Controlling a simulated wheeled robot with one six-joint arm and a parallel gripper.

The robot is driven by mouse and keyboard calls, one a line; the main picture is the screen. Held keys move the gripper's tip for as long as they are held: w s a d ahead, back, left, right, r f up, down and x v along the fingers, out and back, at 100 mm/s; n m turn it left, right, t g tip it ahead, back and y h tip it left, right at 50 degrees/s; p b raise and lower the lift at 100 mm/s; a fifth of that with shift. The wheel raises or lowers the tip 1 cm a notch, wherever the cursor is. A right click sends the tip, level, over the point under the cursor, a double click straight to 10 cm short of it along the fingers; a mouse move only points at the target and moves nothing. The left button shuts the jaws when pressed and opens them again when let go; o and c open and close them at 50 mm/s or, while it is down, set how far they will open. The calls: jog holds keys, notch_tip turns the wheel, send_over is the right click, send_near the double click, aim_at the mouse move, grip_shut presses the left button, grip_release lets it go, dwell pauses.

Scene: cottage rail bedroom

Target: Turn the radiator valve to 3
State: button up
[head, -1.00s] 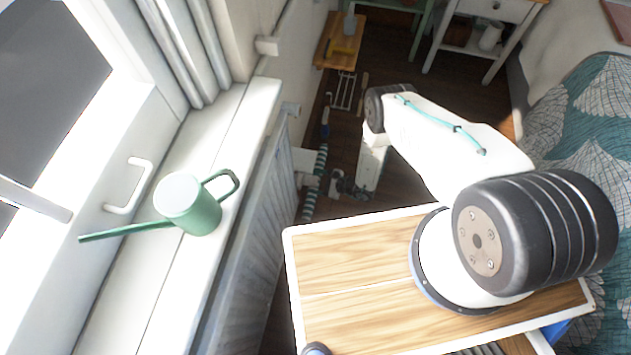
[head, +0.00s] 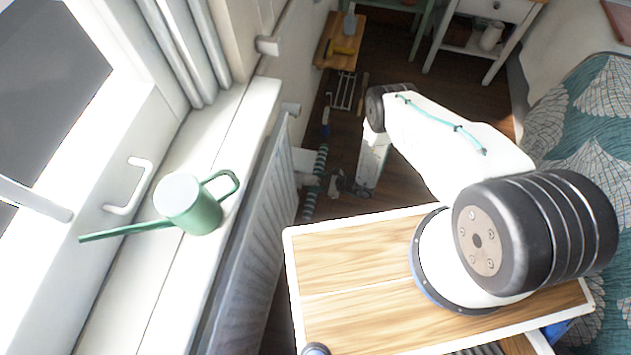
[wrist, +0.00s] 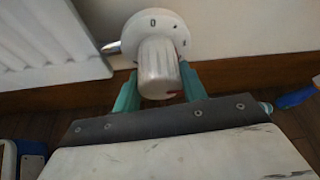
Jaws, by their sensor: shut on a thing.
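The radiator valve has a pale ribbed knob (wrist: 158,70) in front of a round white dial plate (wrist: 155,24). The plate shows a 0 near its top and other small marks to the right. A red mark shows low on the knob, partly hidden. My gripper (wrist: 160,84) has its teal fingers on both sides of the knob and is shut on it. In the head view my gripper (head: 338,183) is small and dark beside the far end of the radiator (head: 250,240), and the knob is hard to make out there.
A green watering can (head: 190,205) stands on the window sill (head: 150,285). A low wooden bench (head: 335,45) stands at the back. A blue item (wrist: 298,96) lies right of the valve.

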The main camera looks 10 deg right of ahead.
jog(key=m+g, duration=0.2)
jog(key=shift+m+y, duration=0.3)
jog(key=shift+y, duration=0.1)
jog(key=shift+m+g+y, duration=0.3)
jog(key=shift+m+g, duration=0.2)
jog(key=shift+m, duration=0.6)
jog(key=o, duration=1)
jog(key=shift+v, duration=3.9)
